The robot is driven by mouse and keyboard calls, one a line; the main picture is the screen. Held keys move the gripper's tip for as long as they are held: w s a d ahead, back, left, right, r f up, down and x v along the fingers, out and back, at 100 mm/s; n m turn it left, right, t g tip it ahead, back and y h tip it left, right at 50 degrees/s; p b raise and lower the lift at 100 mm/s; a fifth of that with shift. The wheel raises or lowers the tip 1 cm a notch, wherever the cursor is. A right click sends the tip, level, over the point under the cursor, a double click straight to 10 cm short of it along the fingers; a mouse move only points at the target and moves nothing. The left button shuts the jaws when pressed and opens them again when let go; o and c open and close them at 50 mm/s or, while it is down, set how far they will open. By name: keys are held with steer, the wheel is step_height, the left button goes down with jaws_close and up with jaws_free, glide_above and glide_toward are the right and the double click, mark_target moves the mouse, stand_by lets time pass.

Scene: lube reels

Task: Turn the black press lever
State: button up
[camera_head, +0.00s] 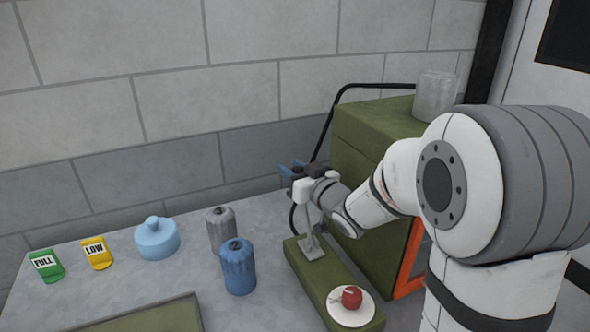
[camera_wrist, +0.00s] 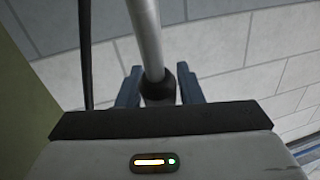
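My gripper (camera_head: 291,171) is at the top of a grey post (camera_head: 311,235) that rises from a narrow green base (camera_head: 318,273). Its blue fingers point left, towards the wall. In the wrist view a grey rod with a black end (camera_wrist: 159,86) lies between the blue fingers (camera_wrist: 160,88). The fingers look apart, with thin gaps beside the black end; firm contact is not visible. This rod seems to be part of the press lever, which my gripper mostly hides in the head view. A white plate with a red round thing (camera_head: 352,297) sits at the front of the base.
A green cabinet (camera_head: 365,150) with a clear jar (camera_head: 435,95) on top stands right of the press. A black tube (camera_head: 345,92) curves from it; another dark length shows in the wrist view (camera_wrist: 86,50). Grey and blue canisters (camera_head: 238,268) and a light-blue pot (camera_head: 157,240) stand left.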

jaws_close()
steer(key=shift+s, duration=0.1)
